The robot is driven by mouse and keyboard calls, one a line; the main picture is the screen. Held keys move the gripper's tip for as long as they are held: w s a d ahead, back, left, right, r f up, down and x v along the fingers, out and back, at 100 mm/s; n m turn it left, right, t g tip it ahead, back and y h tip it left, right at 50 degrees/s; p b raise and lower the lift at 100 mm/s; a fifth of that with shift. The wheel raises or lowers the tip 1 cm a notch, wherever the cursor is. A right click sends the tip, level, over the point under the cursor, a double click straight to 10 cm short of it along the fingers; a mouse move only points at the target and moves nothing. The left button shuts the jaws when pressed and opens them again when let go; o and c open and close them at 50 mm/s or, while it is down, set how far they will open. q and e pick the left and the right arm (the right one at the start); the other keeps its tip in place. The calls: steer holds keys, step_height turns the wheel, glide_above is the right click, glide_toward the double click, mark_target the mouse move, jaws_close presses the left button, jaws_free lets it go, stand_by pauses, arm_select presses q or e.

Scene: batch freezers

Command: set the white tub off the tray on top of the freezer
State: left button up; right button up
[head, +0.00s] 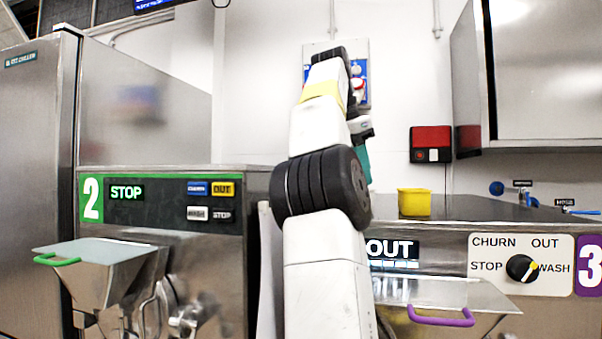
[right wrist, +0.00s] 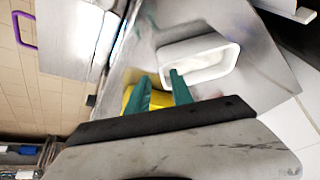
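The white tub (right wrist: 164,56) shows in the right wrist view, open side toward the camera, on a grey metal surface (right wrist: 245,25). I cannot tell whether that surface is a tray or the freezer top (head: 465,208). I do not see the tub in the head view; my arm may hide it. My right gripper (right wrist: 160,78) has two teal fingers, apart. The right fingertip overlaps the tub's near end in the picture, the left one lies outside it; contact is unclear. In the head view the gripper (head: 363,165) is mostly behind my arm. My left gripper is not in view.
A yellow tub (head: 413,202) stands on freezer 3; yellow also shows behind the fingers in the wrist view (right wrist: 128,97). A red and black box (head: 431,140) hangs on the wall. A steel cabinet (head: 545,70) overhangs at right. Freezer 2 (head: 155,200) stands left.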

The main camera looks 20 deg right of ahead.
steer(key=s+a, duration=0.3)
steer(key=a, duration=0.7)
steer(key=shift+s, duration=0.15)
stand_by(0.4)
steer(key=shift+f, duration=0.1)
